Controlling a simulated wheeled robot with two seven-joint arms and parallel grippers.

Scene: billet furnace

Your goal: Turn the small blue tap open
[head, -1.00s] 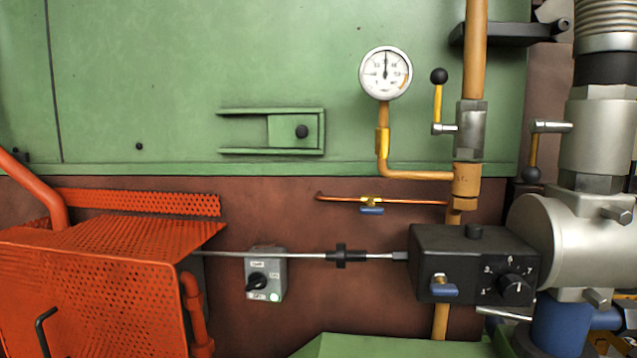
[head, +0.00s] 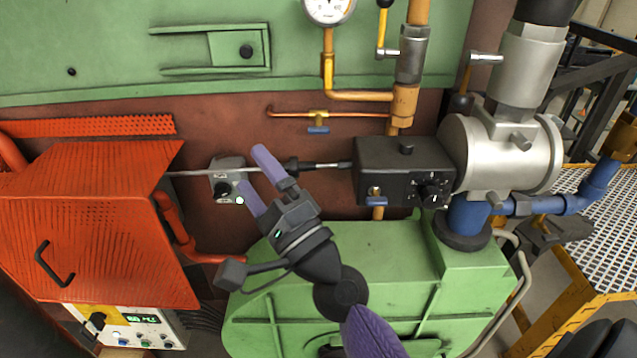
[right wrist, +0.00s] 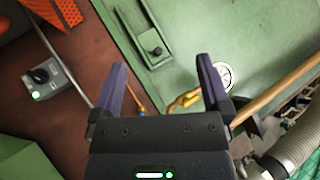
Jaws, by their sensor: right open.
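A small blue tap handle (head: 318,130) hangs below a brass body on the thin copper pipe (head: 285,114); the handle lies roughly parallel to the pipe. My right gripper (head: 256,170) is open and empty, left of and lower than the pipe tap in the head view, and touches neither handle. My left gripper is not in view.
A grey switch box (head: 226,180) and a thin metal rod (head: 325,166) lie near the right gripper. A red perforated guard (head: 100,220) stands left, a green housing (head: 400,260) below. A yellow pipe (head: 360,96) and pressure gauge (head: 328,8) are above.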

